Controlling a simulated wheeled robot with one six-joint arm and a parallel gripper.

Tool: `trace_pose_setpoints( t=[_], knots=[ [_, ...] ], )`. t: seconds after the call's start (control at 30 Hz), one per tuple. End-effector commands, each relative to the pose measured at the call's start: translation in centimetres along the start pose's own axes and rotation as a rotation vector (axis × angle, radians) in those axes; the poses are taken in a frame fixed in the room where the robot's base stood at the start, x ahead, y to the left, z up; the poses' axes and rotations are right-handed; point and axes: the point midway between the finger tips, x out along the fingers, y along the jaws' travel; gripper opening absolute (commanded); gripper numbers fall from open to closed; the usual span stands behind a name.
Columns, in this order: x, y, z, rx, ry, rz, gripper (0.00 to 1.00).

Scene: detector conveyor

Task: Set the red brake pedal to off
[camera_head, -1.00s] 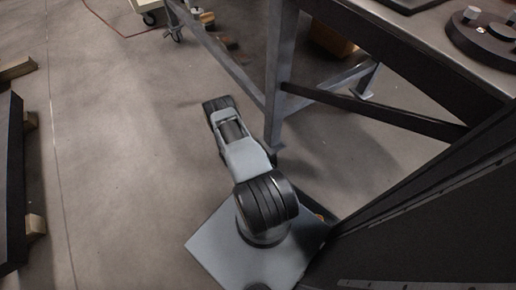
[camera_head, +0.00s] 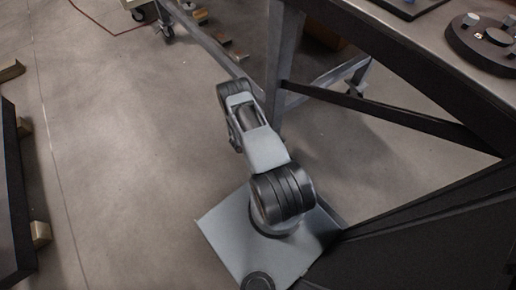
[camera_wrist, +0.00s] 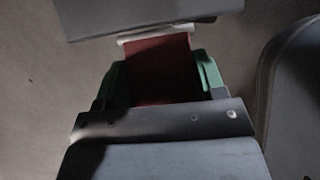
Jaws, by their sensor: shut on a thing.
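The red brake pedal (camera_wrist: 160,73) shows in the middle of the wrist view as a dark red flat piece with a pale strip (camera_wrist: 157,35) along its far end. My gripper (camera_wrist: 160,64) has a green finger on each side of it and is shut on it. The lower part of the pedal is hidden behind the dark bar of my gripper. In the head view my arm reaches down and away toward the table leg; neither my gripper nor the pedal can be made out there.
A metal workbench (camera_head: 432,42) with a round dark fixture (camera_head: 487,42) stands at the right, its leg (camera_head: 282,60) close beside my arm. A wheeled cart (camera_head: 140,6) is at the top. A dark slab on wooden blocks (camera_head: 40,232) lies at the left. The floor between is clear.

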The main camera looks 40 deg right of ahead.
Motion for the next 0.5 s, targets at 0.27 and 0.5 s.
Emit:
trace_pose_setpoints(
  t=[0.27, 0.5],
  knots=[
    [0.07, 0.04, 0.21, 0.003, -0.005, 0.0, 0.73],
    [-0.02, 0.07, 0.0, -0.001, -0.003, 0.001, 0.89]
  ],
)
